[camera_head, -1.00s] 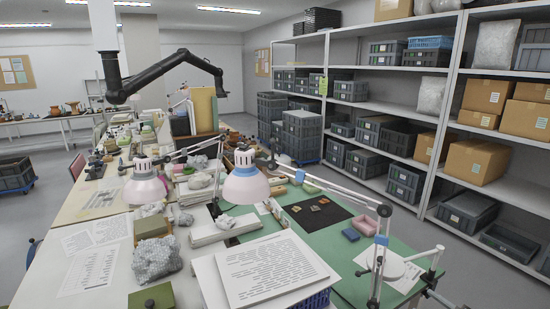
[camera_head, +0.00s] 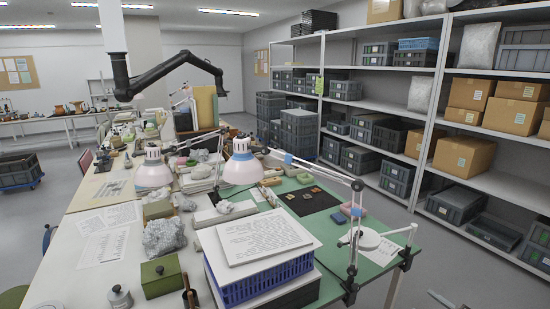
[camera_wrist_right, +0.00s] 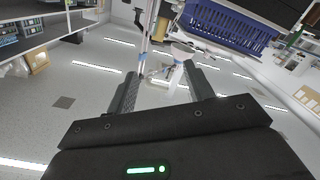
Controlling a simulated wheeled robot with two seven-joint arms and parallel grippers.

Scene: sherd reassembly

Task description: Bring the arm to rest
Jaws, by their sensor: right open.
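My right gripper (camera_wrist_right: 164,84) shows in the right wrist view with its two dark fingers apart. Nothing is held between them. A lamp's pale head (camera_wrist_right: 181,52) shows beyond the gap, apart from the fingers. Neither gripper is in the head view, and my left gripper is in no view. Small brown and orange sherds (camera_head: 306,196) lie on a black mat (camera_head: 318,209) on the green work surface.
A blue crate (camera_head: 268,283) with a white printed board (camera_head: 262,237) on top stands at the near table edge; the crate also shows in the wrist view (camera_wrist_right: 230,30). Lamps (camera_head: 243,168) on jointed arms stand over the table.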

